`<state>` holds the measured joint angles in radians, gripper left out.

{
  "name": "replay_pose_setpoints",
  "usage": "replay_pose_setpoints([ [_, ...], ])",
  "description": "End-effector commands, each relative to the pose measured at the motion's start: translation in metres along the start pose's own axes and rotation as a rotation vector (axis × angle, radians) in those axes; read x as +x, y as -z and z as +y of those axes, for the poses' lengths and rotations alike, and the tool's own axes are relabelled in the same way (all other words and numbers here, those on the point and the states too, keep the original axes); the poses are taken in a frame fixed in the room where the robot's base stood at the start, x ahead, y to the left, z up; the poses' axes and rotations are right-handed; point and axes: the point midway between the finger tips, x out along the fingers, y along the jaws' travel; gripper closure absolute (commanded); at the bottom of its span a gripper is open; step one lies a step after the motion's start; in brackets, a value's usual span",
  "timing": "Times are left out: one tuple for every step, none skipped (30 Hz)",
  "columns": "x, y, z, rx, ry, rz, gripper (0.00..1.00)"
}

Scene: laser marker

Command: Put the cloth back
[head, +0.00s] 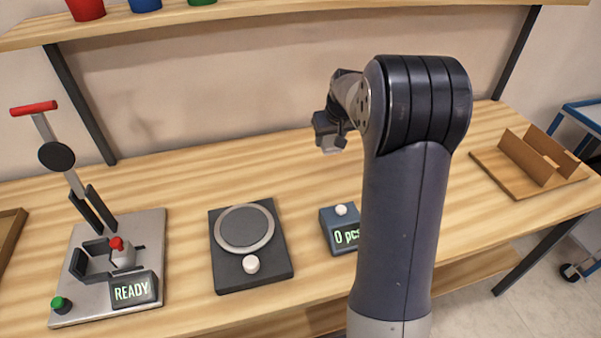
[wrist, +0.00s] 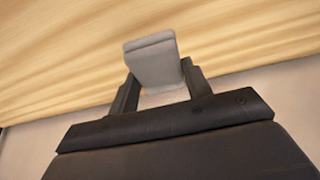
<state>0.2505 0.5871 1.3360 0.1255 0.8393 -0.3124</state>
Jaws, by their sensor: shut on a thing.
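My gripper (head: 329,138) is above the bench, toward its back, left of my arm's dark elbow. In the wrist view my gripper (wrist: 160,76) is shut on a light grey, flat-sided piece, which I take to be the cloth (wrist: 152,58). The cloth sits between the two dark fingers and stands out past their tips. In the head view only a small pale bit of the cloth (head: 332,149) shows below the gripper. Bench wood lies behind it in the wrist view.
The wooden bench (head: 170,176) holds a lever press (head: 148,240) with a "READY" display, a dark pad with a round plate (head: 278,262), and a "0 pcs" counter (head: 327,221). A divided wooden tray (head: 490,163) is at right. A shelf (head: 260,14) with cups hangs above. My arm hides part of the bench.

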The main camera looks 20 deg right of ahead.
Motion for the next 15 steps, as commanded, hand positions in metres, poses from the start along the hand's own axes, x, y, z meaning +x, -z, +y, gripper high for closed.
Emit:
replay_pose_setpoints([
  [0.0, 0.0, 0.002, 0.001, 0.0, 0.001, 0.75],
  [0.001, 0.0, 0.003, 0.001, 0.0, 0.0, 0.75],
  [0.004, -0.001, 0.004, 0.0, 0.001, -0.001, 0.75],
  [0.008, -0.003, 0.004, 0.0, 0.001, -0.003, 0.75],
  [0.012, -0.005, 0.004, 0.0, 0.002, -0.004, 0.75],
  [0.019, -0.008, 0.004, 0.001, 0.002, -0.003, 0.75],
  [0.025, -0.01, 0.004, 0.001, 0.002, -0.004, 0.75],
  [0.03, -0.013, 0.004, 0.001, 0.002, -0.004, 0.75],
  [0.037, -0.016, 0.003, 0.001, 0.002, -0.005, 0.75],
  [0.042, -0.017, 0.003, 0.001, 0.002, -0.003, 0.75],
  [0.046, -0.019, 0.003, 0.001, 0.002, -0.003, 0.75],
  [0.051, -0.021, 0.003, 0.0, 0.001, -0.002, 0.75],
  [0.053, -0.022, 0.003, 0.0, 0.001, -0.002, 0.75],
  [0.055, -0.023, 0.003, -0.001, 0.001, -0.002, 0.75],
  [0.057, -0.023, 0.003, -0.001, 0.001, -0.001, 0.75],
])
